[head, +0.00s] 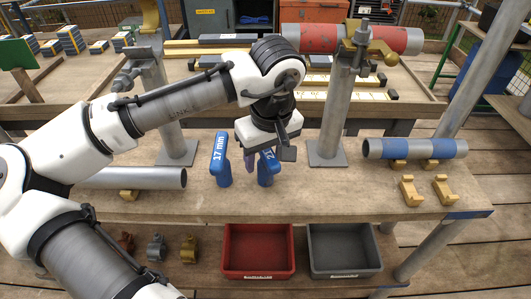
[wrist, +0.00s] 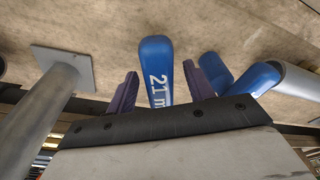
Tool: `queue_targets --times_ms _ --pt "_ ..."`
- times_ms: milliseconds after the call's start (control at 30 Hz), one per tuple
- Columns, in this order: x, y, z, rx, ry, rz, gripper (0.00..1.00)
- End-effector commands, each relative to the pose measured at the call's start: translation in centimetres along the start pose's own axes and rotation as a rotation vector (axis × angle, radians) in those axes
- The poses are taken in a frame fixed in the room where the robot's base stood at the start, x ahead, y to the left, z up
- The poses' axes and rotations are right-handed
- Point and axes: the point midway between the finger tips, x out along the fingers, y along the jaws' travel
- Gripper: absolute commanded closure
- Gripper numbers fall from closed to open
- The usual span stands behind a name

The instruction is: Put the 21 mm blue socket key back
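The blue 21 mm socket key (head: 266,176) stands on the wooden bench in the head view, its upper part partly hidden by my gripper (head: 264,158). In the wrist view the 21 mm key (wrist: 156,70) lies between the two purple fingers of my gripper (wrist: 160,78), with a gap on each side. My gripper is open, pointing down around the key's upper part. The blue 17 mm socket key (head: 221,158) stands upright just left of it; it also shows at the right in the wrist view (wrist: 252,80). Any holder for the 21 mm key is not clearly visible.
Grey posts (head: 335,120) and (head: 162,110) rise from the bench on either side. A grey pipe (head: 145,178) lies at left, a blue-banded pipe (head: 415,148) at right. Yellow brackets (head: 411,191) lie at front right. A red bin (head: 258,250) and a grey bin (head: 344,249) sit below.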

Motion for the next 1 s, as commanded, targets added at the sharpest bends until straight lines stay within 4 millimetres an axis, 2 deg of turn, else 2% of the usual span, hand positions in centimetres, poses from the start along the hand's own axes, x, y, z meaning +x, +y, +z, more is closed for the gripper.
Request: queue_targets --times_ms 233,367,467,800,1000 --pt "-0.1 0.0 0.0 0.000 0.000 0.000 0.48" --pt "-0.9 0.0 -0.1 -0.001 0.002 0.001 0.48" --pt "-2.4 0.1 -0.2 -0.001 0.002 0.002 0.48" --pt "-9.6 0.1 -0.1 0.001 0.002 0.001 0.48" --pt "-11.9 0.0 -0.1 0.000 0.000 0.000 0.48"
